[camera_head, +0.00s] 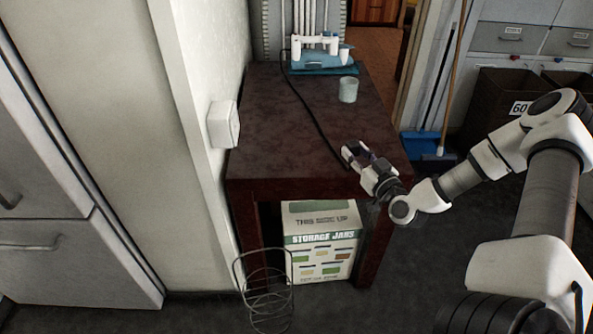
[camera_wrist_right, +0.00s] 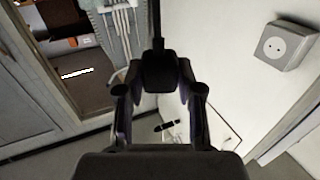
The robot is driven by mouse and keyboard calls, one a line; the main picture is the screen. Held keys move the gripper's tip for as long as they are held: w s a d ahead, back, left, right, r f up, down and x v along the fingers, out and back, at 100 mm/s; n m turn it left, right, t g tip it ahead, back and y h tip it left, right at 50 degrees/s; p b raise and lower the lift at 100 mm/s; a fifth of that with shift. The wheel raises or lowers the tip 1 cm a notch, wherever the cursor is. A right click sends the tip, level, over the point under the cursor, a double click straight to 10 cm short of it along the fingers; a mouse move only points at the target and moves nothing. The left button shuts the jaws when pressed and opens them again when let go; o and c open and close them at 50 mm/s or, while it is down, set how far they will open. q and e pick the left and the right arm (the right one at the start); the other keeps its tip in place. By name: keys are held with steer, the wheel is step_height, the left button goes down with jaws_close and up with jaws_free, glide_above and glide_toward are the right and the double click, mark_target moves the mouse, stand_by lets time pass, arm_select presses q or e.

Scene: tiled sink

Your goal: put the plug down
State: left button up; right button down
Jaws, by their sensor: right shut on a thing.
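My right gripper (camera_head: 357,154) is shut on the black plug (camera_wrist_right: 159,72). The plug sits between the two fingertips in the right wrist view and is mostly hidden by the fingers in the head view. A black cable (camera_head: 308,112) runs from the blue and white appliance (camera_head: 322,58) at the back of the dark table towards this gripper. In the head view the gripper appears over the table's front right part; I cannot tell its height. A white wall socket (camera_head: 223,125) is at the left, apart from the plug; it also shows in the right wrist view (camera_wrist_right: 287,44). My left gripper is out of view.
The dark reddish table (camera_head: 272,148) has a clear middle and front. A pale cup (camera_head: 348,90) stands near its back right. Below are a storage jars box (camera_head: 322,245) and a wire rack (camera_head: 266,290). A broom and blue dustpan (camera_head: 420,145) stand at the right.

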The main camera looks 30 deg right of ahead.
steer(key=shift+s, duration=0.45)
steer(key=shift+a+f+b, duration=0.1)
steer(key=shift+f+b, duration=0.1)
steer(key=shift+b, duration=0.15)
steer(key=w+a+b, duration=0.1)
steer(key=b, duration=0.1)
steer(key=w+a+f+b, duration=0.1)
steer(key=w+b, duration=0.1)
steer(key=shift+w+a, duration=0.3)
steer(key=shift+a, duration=0.1)
steer(key=b, duration=0.3)
glide_above(300, 167)
steer(key=shift+s+f, duration=0.1)
steer(key=shift+f, duration=0.15)
step_height(300, 167, down, 4)
steer(key=shift+r, duration=0.25)
steer(key=shift+a, duration=0.1)
steer(key=shift+f+b, duration=0.6)
steer(key=shift+b, duration=0.1)
steer(key=c, duration=0.7)
jaws_free()
steer(key=shift+c, duration=0.2)
